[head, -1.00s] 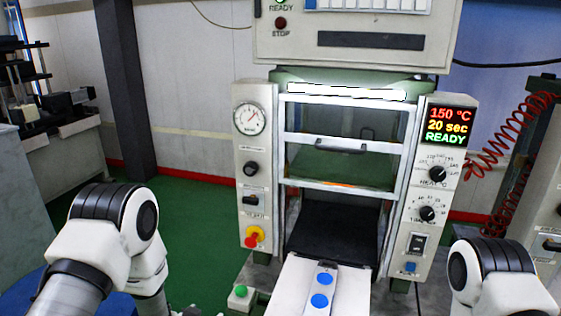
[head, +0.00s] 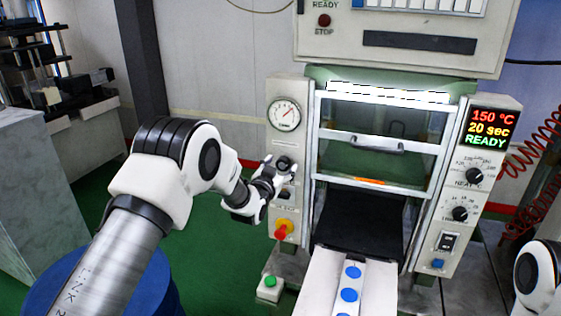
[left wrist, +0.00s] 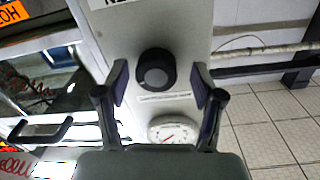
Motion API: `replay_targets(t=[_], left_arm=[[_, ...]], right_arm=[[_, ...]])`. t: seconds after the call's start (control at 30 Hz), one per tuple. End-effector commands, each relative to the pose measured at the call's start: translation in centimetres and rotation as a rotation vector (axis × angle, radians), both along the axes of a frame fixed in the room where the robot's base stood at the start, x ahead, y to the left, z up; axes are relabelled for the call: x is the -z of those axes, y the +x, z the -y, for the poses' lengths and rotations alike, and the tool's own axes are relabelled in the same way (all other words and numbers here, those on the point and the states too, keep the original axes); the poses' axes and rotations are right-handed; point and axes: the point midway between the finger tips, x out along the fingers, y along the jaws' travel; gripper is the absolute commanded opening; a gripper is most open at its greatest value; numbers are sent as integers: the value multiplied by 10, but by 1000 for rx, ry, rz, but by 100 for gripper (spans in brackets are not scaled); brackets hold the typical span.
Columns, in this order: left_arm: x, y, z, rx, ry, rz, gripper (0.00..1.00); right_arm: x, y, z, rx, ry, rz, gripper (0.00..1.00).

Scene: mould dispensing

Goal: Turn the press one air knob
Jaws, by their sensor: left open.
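The air knob (head: 284,162) is a round black knob on the press's left panel, below the pressure gauge. It also shows in the left wrist view (left wrist: 155,70), between the fingers. My left gripper (head: 279,171) is open at the panel, with one finger on either side of the knob in the left wrist view (left wrist: 158,84). Clear gaps show between the fingers and the knob there; how near the fingertips are in depth, I cannot tell. My right gripper is out of view.
The pressure gauge (head: 284,114) sits just above the knob. The press window's handle (head: 377,144) is to the right. A green button box (head: 269,287) stands low in front.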

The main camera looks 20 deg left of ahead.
Motion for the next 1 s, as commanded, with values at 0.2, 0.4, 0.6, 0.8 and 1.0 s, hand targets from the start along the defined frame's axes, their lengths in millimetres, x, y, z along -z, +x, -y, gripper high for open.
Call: replay_targets(t=[0.2, 0.4, 0.6, 0.8, 1.0], left_arm=[[1, 1, 0, 1, 0, 0, 68], [1, 1, 0, 1, 0, 0, 8], [1, 1, 0, 1, -3, -1, 8], [4, 1, 0, 0, -38, -2, 8], [6, 1, 0, 0, -136, -5, 8]], right_arm=[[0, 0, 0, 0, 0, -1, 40], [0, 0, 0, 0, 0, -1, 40], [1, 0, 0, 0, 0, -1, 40], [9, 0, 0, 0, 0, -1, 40], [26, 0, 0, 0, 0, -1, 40]])
